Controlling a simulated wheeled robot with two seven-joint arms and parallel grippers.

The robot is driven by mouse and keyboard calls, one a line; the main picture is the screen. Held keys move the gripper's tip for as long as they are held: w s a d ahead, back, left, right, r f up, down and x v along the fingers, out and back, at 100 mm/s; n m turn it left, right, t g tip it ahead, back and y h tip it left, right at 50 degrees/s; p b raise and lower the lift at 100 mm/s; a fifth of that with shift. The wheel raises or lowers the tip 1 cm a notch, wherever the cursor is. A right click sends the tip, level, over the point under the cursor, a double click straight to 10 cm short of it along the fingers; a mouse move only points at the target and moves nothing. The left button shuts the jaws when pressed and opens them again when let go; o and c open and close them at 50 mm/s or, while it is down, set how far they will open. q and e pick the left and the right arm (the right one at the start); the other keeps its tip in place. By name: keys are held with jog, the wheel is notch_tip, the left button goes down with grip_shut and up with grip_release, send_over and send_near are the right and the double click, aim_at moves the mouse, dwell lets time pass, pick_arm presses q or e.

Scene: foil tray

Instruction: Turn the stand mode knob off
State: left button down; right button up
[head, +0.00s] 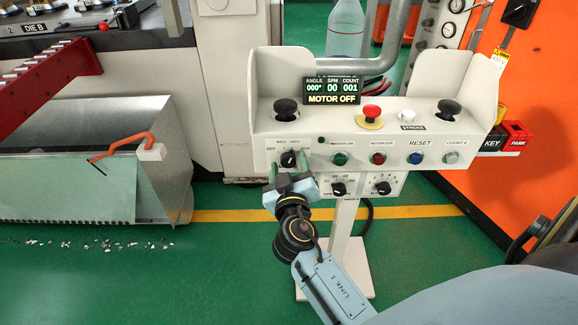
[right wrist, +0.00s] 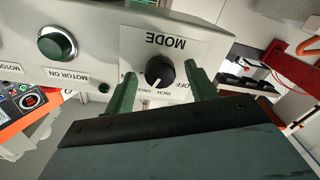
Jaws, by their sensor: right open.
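The stand mode knob (head: 289,158) is a black dial at the left end of the control stand's front panel. In the right wrist view the knob (right wrist: 159,72) sits on a white plate marked MODE, OFF, INCH and ONCE, seen upside down. Its white mark points toward the INCH and ONCE side, not at OFF. My right gripper (head: 289,172) is just in front of the knob. In the wrist view its green fingers (right wrist: 161,80) are open, one on each side of the knob, with visible gaps. My left gripper is out of view.
The display (head: 332,91) reads MOTOR OFF. A red mushroom button (head: 371,112), coloured push buttons and two lower knobs (head: 339,188) share the stand. The green MOTOR ON button (right wrist: 57,43) is beside the mode plate. An orange machine (head: 530,120) stands at the right.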

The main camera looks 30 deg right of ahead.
jog(key=c, duration=1)
